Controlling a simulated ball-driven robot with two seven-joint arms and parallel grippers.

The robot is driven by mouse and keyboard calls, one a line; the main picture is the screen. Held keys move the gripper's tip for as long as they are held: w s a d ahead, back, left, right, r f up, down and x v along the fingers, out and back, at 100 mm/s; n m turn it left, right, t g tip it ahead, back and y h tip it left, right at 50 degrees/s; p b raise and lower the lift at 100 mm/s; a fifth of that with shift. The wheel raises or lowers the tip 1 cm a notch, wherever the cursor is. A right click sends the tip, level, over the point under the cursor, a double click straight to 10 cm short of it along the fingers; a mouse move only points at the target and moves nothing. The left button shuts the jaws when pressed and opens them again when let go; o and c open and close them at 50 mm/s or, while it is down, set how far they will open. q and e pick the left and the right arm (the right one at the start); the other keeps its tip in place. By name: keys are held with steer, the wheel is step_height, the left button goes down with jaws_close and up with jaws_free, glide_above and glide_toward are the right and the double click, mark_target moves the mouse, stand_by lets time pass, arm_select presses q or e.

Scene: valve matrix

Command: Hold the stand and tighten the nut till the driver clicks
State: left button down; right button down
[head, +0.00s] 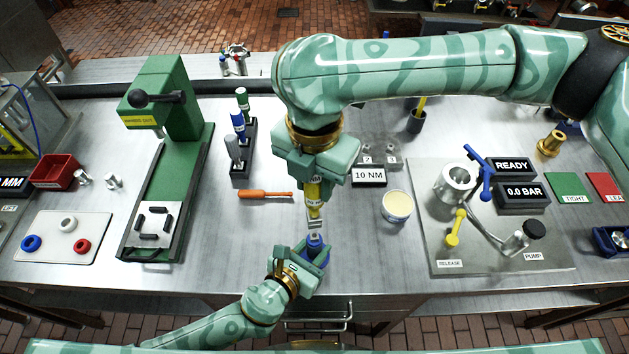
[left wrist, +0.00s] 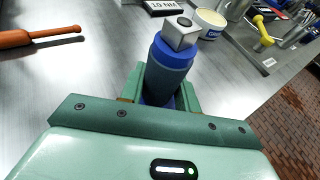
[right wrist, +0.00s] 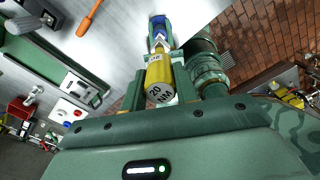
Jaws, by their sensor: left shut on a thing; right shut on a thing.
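My left gripper (head: 313,258) is shut on a blue stand (head: 315,242), which also shows in the left wrist view (left wrist: 168,72). A squarish silver piece with a dark round top (left wrist: 180,32) sits on the stand; whether that is the nut I cannot tell. My right gripper (head: 314,176) is shut on a yellow driver (head: 314,193) marked 20 NM, also in the right wrist view (right wrist: 160,82). The driver points down towards the stand. No driver shows against the silver piece in the left wrist view, so they look apart.
A 10 NM sign (head: 369,176) and a cream-topped tub (head: 397,206) stand right of the driver. An orange-handled tool (head: 265,194) lies left. Blue, green and grey-handled drivers stand in a dark rack (head: 241,168). A green press (head: 165,150) and pump plate (head: 480,255) flank the middle.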

mark_target(315, 205)
steer(key=shift+f, duration=2.3)
steer(key=shift+f, duration=1.1)
